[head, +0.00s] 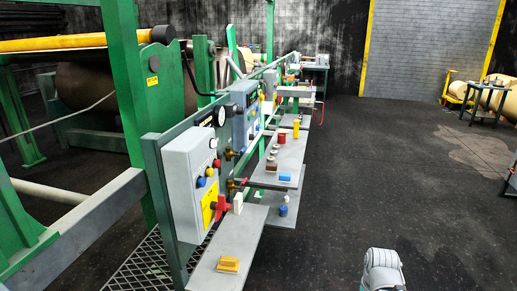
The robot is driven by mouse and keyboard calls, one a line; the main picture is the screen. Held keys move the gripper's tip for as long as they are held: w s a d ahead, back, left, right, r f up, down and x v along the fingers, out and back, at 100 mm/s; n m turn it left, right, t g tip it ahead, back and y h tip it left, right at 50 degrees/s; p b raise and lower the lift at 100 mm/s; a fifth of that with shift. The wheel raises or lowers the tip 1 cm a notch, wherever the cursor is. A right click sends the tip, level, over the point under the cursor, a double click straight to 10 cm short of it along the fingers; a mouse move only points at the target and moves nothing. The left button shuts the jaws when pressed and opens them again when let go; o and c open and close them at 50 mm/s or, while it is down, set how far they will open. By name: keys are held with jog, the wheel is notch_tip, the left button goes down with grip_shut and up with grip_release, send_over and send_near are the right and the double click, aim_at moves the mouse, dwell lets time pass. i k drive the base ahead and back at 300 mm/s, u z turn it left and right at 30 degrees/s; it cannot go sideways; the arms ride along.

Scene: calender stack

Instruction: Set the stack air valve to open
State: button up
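A row of control panels runs along the green machine frame. A white rounded part of my arm shows at the bottom right, apart from the panels. My gripper is not in view.
Grey shelves (232,255) jut out below the panels. They hold a yellow block (229,264), a white block (238,202), a blue knob-like piece (284,208) and other small items. The dark floor (370,190) to the right is open. A cart with a roll (490,97) stands far right.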

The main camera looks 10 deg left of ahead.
aim_at(242, 150)
jog(key=u, duration=0.25)
jog(key=i, duration=0.95)
jog(key=u, duration=0.75)
